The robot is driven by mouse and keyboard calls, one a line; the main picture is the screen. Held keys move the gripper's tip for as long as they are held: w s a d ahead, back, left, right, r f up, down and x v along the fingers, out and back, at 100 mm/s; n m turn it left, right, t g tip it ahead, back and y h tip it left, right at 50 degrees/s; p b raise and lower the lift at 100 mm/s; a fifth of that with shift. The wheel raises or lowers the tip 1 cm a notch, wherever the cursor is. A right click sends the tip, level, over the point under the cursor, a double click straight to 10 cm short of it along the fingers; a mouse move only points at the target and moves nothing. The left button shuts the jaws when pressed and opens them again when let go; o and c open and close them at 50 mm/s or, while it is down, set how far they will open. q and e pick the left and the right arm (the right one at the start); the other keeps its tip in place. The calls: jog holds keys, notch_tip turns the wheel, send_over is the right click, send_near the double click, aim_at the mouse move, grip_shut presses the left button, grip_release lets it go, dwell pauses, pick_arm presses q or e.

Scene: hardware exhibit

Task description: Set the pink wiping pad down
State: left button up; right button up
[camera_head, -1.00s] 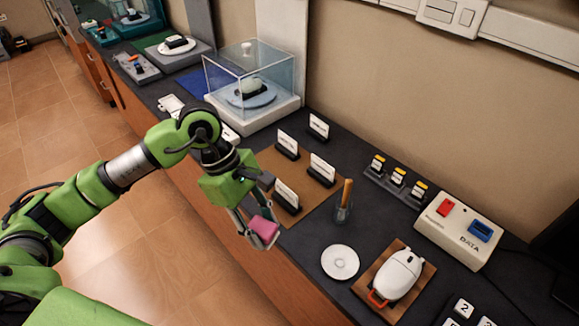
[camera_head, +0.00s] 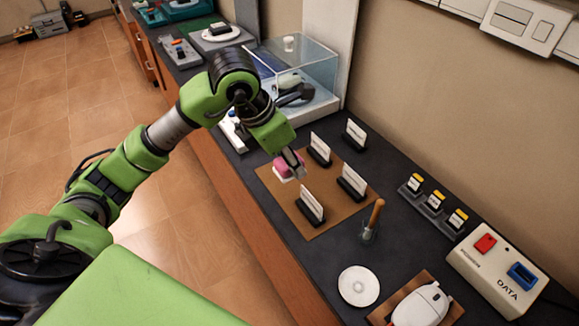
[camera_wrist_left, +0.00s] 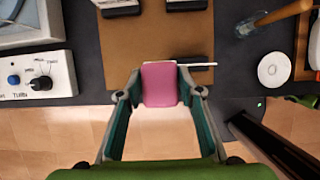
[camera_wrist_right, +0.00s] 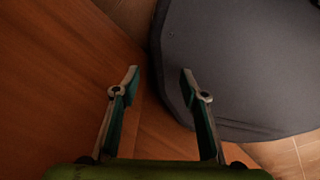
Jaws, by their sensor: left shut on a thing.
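The pink wiping pad (camera_head: 287,164), with a white underside, is held between the fingertips of my left gripper (camera_head: 292,163). It is over the left part of the brown mat (camera_head: 268,184), near the counter's front edge; I cannot tell if it touches the mat. In the left wrist view the pad (camera_wrist_left: 159,84) sits between the two fingers, in front of a sign holder on the mat. My right gripper (camera_wrist_right: 160,80) shows only in its own wrist view, open and empty, in front of a wooden panel.
Several card signs in black holders, one a white card (camera_head: 311,205), stand on the mat close to the pad. A glass case (camera_head: 305,70) is behind the left arm.

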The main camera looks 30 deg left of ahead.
pick_arm(q)
jog(key=w+a+f, duration=0.2)
jog(key=f, duration=0.1)
jog(key=w+a+f+p, duration=0.1)
jog(key=w+a+f, duration=0.1)
jog(key=w+f, duration=0.1)
jog(key=shift+w+a, duration=0.3)
jog(key=shift+a, duration=0.1)
jog(key=shift+w+a+f, duration=0.2)
jog(key=shift+f, duration=0.2)
jog(key=shift+w+a+f, duration=0.15)
jog(key=shift+w+f, duration=0.05)
jog(key=shift+f, duration=0.15)
notch_tip(320, 180, down, 2)
jog(key=shift+f+p, duration=0.25)
jog(key=shift+p, duration=0.35)
jog(key=shift+f, duration=0.3)
jog(key=o, duration=1.1)
jog(key=shift+f, duration=0.1)
jog(key=shift+c, duration=0.2)
